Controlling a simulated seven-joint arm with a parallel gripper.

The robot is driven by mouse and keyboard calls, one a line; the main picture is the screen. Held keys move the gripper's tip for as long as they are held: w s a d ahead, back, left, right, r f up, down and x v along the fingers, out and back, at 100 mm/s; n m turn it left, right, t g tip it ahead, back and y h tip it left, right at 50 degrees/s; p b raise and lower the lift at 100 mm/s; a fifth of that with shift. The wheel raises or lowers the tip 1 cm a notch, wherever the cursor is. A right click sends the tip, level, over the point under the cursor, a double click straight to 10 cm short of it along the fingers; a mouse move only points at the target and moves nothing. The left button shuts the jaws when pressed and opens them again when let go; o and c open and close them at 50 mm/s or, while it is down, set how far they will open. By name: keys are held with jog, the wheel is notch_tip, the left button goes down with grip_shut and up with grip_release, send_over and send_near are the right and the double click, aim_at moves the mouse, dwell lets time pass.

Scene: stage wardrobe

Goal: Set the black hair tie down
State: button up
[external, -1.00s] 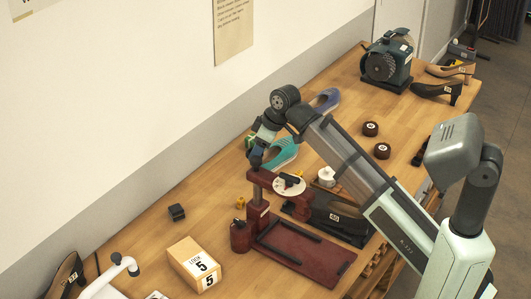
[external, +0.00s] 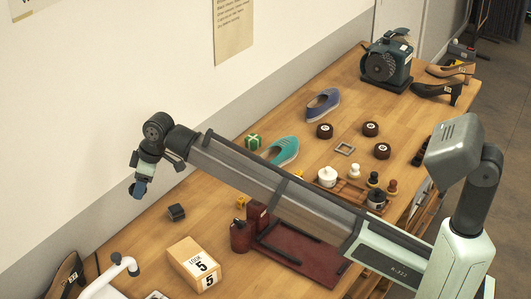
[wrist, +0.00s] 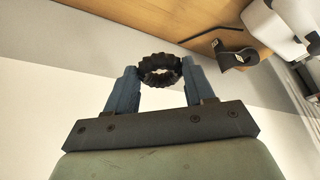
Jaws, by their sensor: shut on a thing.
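The black hair tie (wrist: 158,79) is a ribbed dark ring in the wrist view. My gripper (wrist: 161,70) is shut on it, with one blue finger on each side of the ring. In the external view my gripper (external: 139,189) is raised at the left, in front of the wall. It is above the far-left edge of the wooden table (external: 140,235). The hair tie cannot be made out in the external view.
A dark block (external: 176,212), a numbered cardboard box (external: 194,264) and a dark red press (external: 300,252) stand on the table. Bare wood lies around the dark block.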

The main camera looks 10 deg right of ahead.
send_over(134, 252)
jog(key=d, duration=0.1)
jog(key=shift+n, duration=0.3)
jog(key=shift+s+d+f, duration=0.1)
jog(key=shift+d+f, duration=0.05)
jog(key=shift+f, duration=10.5)
jog(key=shift+f, duration=0.1)
jog(key=o, duration=1)
jog(key=v, duration=1.2)
